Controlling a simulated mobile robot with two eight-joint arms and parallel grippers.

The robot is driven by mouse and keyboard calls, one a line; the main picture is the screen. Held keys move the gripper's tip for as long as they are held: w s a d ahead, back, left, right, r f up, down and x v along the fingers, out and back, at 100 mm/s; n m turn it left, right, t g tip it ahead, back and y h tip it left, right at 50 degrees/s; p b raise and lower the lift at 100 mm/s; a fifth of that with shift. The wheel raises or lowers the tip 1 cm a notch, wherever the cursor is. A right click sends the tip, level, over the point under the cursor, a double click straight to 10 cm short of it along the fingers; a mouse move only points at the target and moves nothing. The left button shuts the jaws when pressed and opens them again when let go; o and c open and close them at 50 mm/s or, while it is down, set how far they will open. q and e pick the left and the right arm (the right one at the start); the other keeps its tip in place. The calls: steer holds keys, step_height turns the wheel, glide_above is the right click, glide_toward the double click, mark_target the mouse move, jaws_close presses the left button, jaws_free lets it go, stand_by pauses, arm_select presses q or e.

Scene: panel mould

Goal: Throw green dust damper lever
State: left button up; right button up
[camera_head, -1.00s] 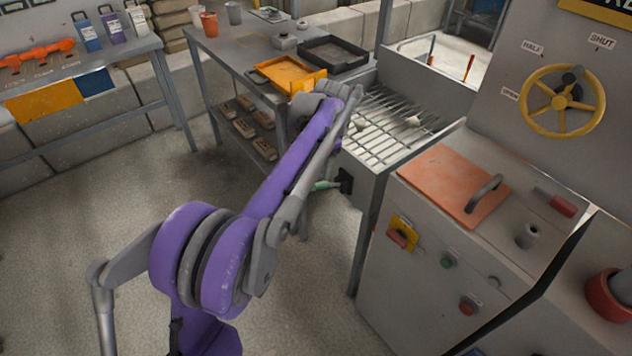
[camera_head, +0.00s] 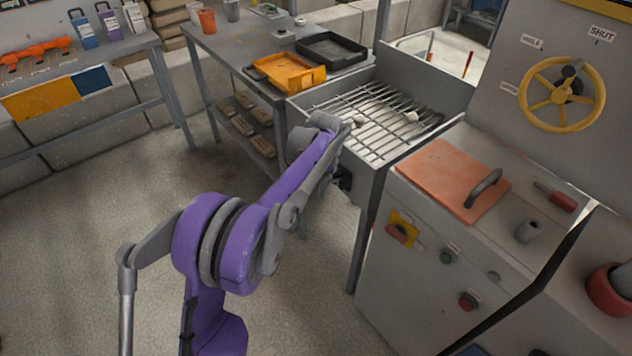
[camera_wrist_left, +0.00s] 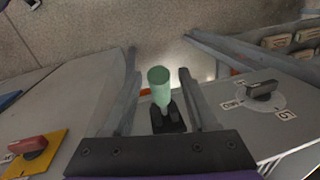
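The green damper lever (camera_wrist_left: 159,86) stands out from a black bracket (camera_wrist_left: 168,118) in the left wrist view, its round green end facing the camera. My left gripper (camera_wrist_left: 158,73) is open, with one finger on each side of the lever and a visible gap to both. In the head view the black bracket (camera_head: 344,178) shows on the side of the grated metal bench, beside my left wrist. The green handle and the gripper's fingertips are hidden there behind my purple arm. My right gripper is in neither view.
A rotary knob (camera_wrist_left: 262,90) sits right of the lever. The floor (camera_head: 90,230) at left is clear.

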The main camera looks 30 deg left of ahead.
arm_select(q)
jaws_close()
stand_by(1.2)
